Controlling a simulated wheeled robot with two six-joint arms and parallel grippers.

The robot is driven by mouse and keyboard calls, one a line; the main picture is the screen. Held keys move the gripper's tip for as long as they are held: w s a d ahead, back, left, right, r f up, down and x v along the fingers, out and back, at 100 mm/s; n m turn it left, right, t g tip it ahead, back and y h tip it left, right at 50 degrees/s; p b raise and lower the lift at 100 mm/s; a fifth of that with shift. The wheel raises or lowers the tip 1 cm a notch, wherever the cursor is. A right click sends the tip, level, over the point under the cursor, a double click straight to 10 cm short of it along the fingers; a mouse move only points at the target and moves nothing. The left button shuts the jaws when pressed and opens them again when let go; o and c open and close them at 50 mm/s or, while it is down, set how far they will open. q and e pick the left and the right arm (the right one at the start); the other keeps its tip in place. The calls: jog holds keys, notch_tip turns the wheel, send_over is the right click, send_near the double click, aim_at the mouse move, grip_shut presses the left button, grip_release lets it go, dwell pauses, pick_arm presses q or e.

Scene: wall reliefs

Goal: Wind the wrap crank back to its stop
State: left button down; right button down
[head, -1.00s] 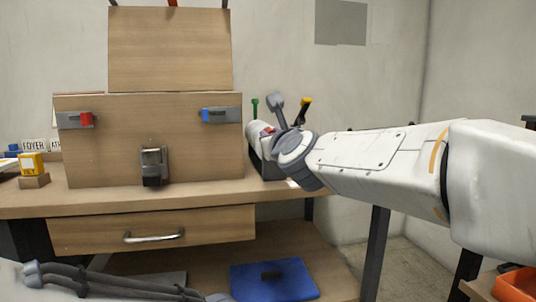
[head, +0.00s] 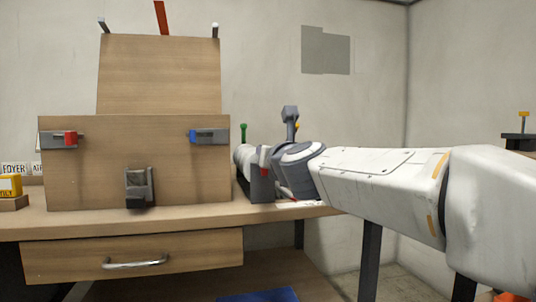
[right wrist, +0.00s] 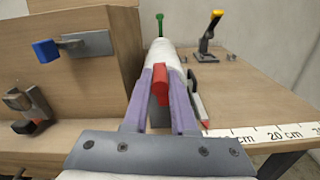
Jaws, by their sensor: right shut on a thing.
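The wrap crank's red handle (right wrist: 160,86) stands between the two purple-grey fingers of my right gripper (right wrist: 161,98) in the right wrist view, and the gripper is shut on it. In the head view the red handle (head: 264,161) shows at the end of a white roll (head: 242,155) in a dark holder (head: 261,184). My right gripper (head: 270,172) reaches it from the right and is partly hidden by my own wrist. The crank's arm and its stop cannot be made out. My left gripper is outside both views.
A wooden panel with a red latch (head: 66,139), a blue latch (head: 209,135) and a dark clasp (head: 138,188) stands left of the roll. A green-topped peg (head: 244,131) and a yellow-handled clamp (right wrist: 210,32) are behind. A ruler strip (right wrist: 262,135) lies on the bench edge.

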jog(key=shift+f, duration=0.1)
jog(key=c, duration=0.7)
grip_release()
jog(key=shift+c, duration=0.2)
jog(key=v, duration=1)
jog(key=shift+s+p, duration=0.2)
jog(key=shift+p, duration=0.25)
jog(key=shift+d, duration=0.1)
